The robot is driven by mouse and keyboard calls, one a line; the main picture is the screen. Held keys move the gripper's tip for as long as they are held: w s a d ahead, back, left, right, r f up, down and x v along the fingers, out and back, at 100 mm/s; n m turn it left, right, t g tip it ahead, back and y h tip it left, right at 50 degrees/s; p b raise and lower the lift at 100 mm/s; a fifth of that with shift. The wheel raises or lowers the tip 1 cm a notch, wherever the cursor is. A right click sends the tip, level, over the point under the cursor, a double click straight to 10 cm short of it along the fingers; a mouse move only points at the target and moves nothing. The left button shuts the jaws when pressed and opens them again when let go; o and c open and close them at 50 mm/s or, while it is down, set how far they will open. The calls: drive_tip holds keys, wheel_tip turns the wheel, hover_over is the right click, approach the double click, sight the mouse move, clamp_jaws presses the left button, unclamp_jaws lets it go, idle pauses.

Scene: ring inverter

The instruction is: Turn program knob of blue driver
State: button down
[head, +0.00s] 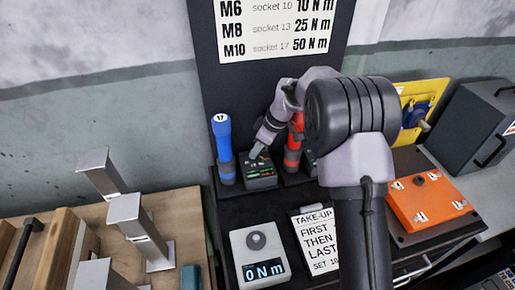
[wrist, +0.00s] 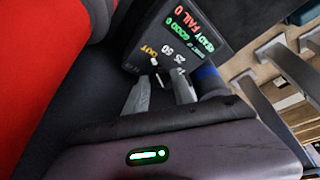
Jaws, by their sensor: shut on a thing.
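The blue driver (head: 222,148), labelled 17, stands upright at the left of the black station. Part of its blue body shows in the wrist view (wrist: 209,80). Right beside it is a dark control box (head: 261,177) with a lit display, which also shows in the wrist view (wrist: 185,38) with READY, GOOD 0 and FAIL 0. My gripper (head: 257,151) reaches down onto the top of this box. In the wrist view its two fingers (wrist: 161,84) are shut around the small program knob (wrist: 157,75), beside the printed 25 and 50. The knob's exact pointing is mostly hidden.
A red driver (head: 293,143) stands close to the right, partly behind my arm; its red body fills the left of the wrist view. A torque meter (head: 261,265) reading 0 Nm and an orange box (head: 428,200) lie in front. Metal profiles (head: 137,217) stand at left.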

idle(0.3)
drive_tip(key=c, duration=1.1)
unclamp_jaws()
drive_tip(key=shift+o, duration=0.2)
